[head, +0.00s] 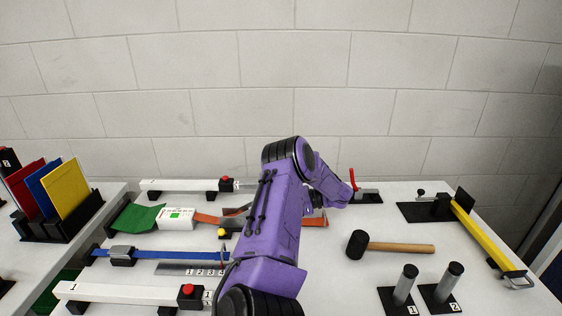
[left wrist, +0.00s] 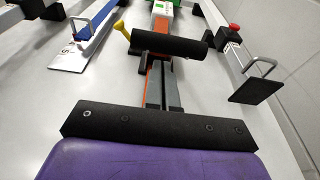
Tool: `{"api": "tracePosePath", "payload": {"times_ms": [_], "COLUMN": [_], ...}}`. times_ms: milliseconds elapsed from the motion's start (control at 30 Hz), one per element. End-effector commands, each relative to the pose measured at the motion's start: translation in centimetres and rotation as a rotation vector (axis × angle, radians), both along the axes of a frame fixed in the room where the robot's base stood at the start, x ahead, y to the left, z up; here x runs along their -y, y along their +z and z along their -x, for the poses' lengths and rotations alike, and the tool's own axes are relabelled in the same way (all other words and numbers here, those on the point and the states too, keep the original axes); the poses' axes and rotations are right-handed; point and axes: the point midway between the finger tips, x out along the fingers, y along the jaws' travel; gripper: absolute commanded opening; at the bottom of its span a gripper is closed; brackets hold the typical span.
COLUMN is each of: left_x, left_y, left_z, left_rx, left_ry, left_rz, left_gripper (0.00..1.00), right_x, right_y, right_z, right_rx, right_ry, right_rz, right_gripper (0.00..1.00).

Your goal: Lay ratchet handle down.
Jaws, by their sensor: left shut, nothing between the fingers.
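The ratchet handle shows in the left wrist view as a black round grip (left wrist: 178,45) lying crosswise above an orange strap (left wrist: 167,72). In the head view my purple left arm hides most of the ratchet, and the orange strap (head: 316,221) shows on both sides of the arm. My left gripper (left wrist: 160,78) is shut and empty, its narrow grey fingers together, pointing at the black grip. The tips are close to the grip; I cannot tell whether they touch it. My right gripper is in neither view.
A white box with a green display (head: 177,217) sits left of the ratchet. A red lever (head: 352,179) stands behind my forearm. A mallet (head: 400,247) and two grey posts (head: 405,284) are at right. A blue strap (head: 180,254) lies at front left.

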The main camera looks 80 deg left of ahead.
Motion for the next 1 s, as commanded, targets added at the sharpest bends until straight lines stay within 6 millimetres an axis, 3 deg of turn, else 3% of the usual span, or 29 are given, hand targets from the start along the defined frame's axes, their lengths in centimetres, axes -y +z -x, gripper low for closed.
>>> {"api": "tracePosePath", "payload": {"times_ms": [33,300,333,633,1000], "left_x": [0.0,-0.2,-0.2,-0.1,1.4], "left_y": [0.0,0.2,0.2,0.2,1.7], "left_z": [0.0,0.2,0.2,-0.9,-8.7], "left_rx": [-0.001,-0.001,-0.001,-0.003,-0.004], "left_ry": [0.000,-0.003,-0.003,-0.008,-0.007], "left_rz": [0.001,-0.003,-0.003,-0.008,-0.011], "left_gripper": [0.08,0.96,1.00,1.00,1.00], "right_x": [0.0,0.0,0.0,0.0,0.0], "right_y": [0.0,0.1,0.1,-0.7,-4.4], "right_z": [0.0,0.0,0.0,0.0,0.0], "right_rx": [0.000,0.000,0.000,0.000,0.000], "right_ry": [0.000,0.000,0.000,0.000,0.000], "right_rz": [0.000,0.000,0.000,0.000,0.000], "right_gripper": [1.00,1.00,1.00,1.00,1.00]}}
